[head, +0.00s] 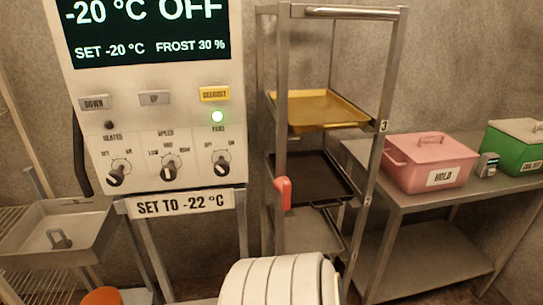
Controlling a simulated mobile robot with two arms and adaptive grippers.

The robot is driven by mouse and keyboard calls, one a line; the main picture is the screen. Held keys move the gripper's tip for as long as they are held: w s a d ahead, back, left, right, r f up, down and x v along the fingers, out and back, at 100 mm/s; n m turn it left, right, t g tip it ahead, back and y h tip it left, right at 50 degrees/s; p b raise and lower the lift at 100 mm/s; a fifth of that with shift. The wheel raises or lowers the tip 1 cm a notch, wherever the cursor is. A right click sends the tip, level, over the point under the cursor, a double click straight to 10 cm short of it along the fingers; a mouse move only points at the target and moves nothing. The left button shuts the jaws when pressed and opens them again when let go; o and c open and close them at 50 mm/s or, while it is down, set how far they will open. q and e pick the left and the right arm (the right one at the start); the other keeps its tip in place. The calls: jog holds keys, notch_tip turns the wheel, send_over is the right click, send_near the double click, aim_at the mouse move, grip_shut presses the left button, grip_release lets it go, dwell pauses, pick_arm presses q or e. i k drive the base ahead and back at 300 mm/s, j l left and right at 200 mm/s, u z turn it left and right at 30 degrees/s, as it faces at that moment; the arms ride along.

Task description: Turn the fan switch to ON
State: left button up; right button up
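The fan switch (221,168) is a dark rotary knob under the label FANS, at the right end of the lower row on the control panel (160,120). OFF is marked at its upper left and ON at its upper right. Its exact pointing direction is too small to tell. The display (150,30) reads -20 °C, OFF, SET -20 °C and FROST 30 %. Neither gripper is in view. A white rounded segmented shape at the bottom centre seems to be part of my arm.
Heater (117,173) and speed (168,171) knobs sit left of the fan switch. A sign (183,204) below reads SET TO -22 °C. A tray rack (281,110) stands close on the right. A table (410,195) holds a pink box (428,160) and green box (513,148).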

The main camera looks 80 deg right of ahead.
aim_at(222, 168)
jog(key=z, duration=2.2)
